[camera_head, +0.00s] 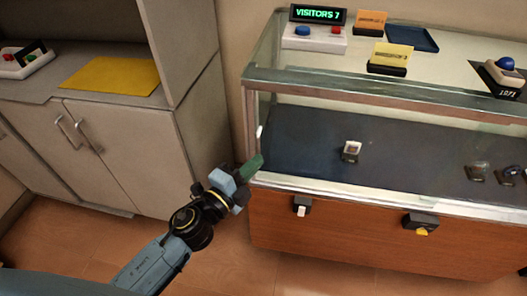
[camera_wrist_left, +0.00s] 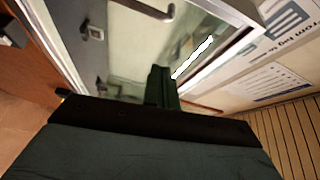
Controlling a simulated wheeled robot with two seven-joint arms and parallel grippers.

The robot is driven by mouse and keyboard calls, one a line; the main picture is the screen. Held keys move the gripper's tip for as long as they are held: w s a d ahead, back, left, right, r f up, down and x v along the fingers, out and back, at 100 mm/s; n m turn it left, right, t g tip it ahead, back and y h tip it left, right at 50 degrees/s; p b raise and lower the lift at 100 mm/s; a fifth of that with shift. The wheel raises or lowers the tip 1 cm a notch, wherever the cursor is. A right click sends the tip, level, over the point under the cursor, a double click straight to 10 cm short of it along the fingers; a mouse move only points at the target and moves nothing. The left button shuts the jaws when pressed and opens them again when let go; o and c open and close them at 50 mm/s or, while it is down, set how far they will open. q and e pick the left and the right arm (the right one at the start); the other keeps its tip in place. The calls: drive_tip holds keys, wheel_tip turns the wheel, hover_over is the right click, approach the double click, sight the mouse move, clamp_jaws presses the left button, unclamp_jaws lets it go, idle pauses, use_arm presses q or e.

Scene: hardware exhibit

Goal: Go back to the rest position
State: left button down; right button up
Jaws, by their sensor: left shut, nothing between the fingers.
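My left gripper (camera_head: 251,167) is at the left end of the glass display case (camera_head: 390,198), near its lower left corner. Its dark green fingers are shut with nothing between them. The gripper also shows in the left wrist view (camera_wrist_left: 161,80), with the fingers together in front of a pale panel and a metal handle. I cannot tell whether the fingers touch the case. My right gripper is in neither view.
A small light object (camera_head: 351,151) sits inside the case, with dark items at right. On top are a visitors sign (camera_head: 318,14) and a button box (camera_head: 314,38). A cabinet (camera_head: 110,150) with a yellow sheet (camera_head: 112,75) stands left. Wooden floor lies between.

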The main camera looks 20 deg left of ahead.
use_arm(q)
drive_tip(key=s+a+f+n+g+y, duration=0.2)
drive_tip(key=s+a+f+n, duration=0.1)
drive_tip(key=f, duration=0.7)
drive_tip(key=s+a+f+n+g+y, duration=0.2)
drive_tip(key=s+a+f+n+g, duration=0.15)
drive_tip(key=f, duration=0.65)
drive_tip(key=s+a+f+n+g+y, duration=0.2)
drive_tip(key=s+a+f+n, duration=0.15)
drive_tip(key=f, duration=0.75)
drive_tip(key=s+a+f+n+g, duration=0.1)
drive_tip(key=s+f, duration=0.4)
drive_tip(key=s, duration=0.5)
drive_tip(key=s+a+f+n+g+y, duration=0.1)
drive_tip(key=s+f+n+g, duration=0.3)
drive_tip(key=s, duration=0.6)
drive_tip(key=s+a+f+n+g, duration=0.3)
drive_tip(key=s+f, duration=0.5)
drive_tip(key=s, duration=0.2)
drive_tip(key=shift+s+g+y, duration=0.2)
drive_tip(key=shift+g+y, duration=0.1)
drive_tip(key=shift+g, duration=0.05)
drive_tip(key=shift+f, duration=0.1)
